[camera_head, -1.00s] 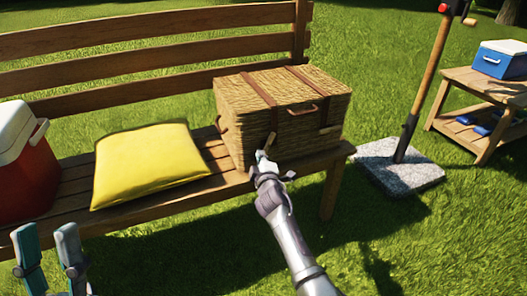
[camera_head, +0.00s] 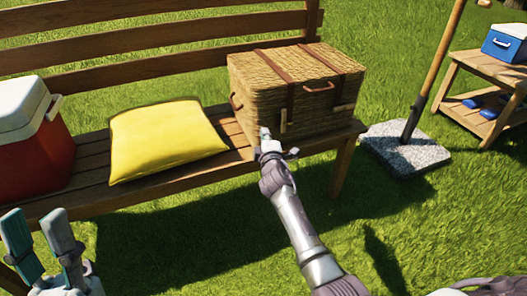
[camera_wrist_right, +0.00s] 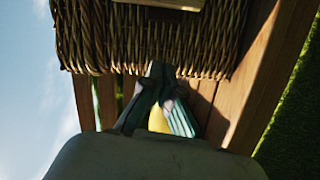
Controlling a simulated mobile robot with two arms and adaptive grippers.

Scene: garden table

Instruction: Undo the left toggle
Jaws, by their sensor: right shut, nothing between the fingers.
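The wicker basket (camera_head: 262,97) stands closed on the bench, with two brown straps over its lid. The left toggle (camera_head: 284,121) is a small pale wooden bar at the left strap's lower end and looks upright. The right toggle (camera_head: 345,107) lies level. My right gripper (camera_head: 265,134) is shut and empty, just left of the left toggle and apparently apart from it. In the right wrist view its fingers (camera_wrist_right: 160,105) are by the basket's lower edge, and a pale wooden piece (camera_wrist_right: 172,3) shows at the top. My left gripper (camera_head: 36,228) is open and empty, low at the left.
A yellow cushion (camera_head: 160,138) and a red and white cooler (camera_head: 30,145) sit on the bench (camera_head: 175,192) left of the basket. A pole in a stone base (camera_head: 400,150) and a small table with a blue cooler (camera_head: 508,42) stand at right.

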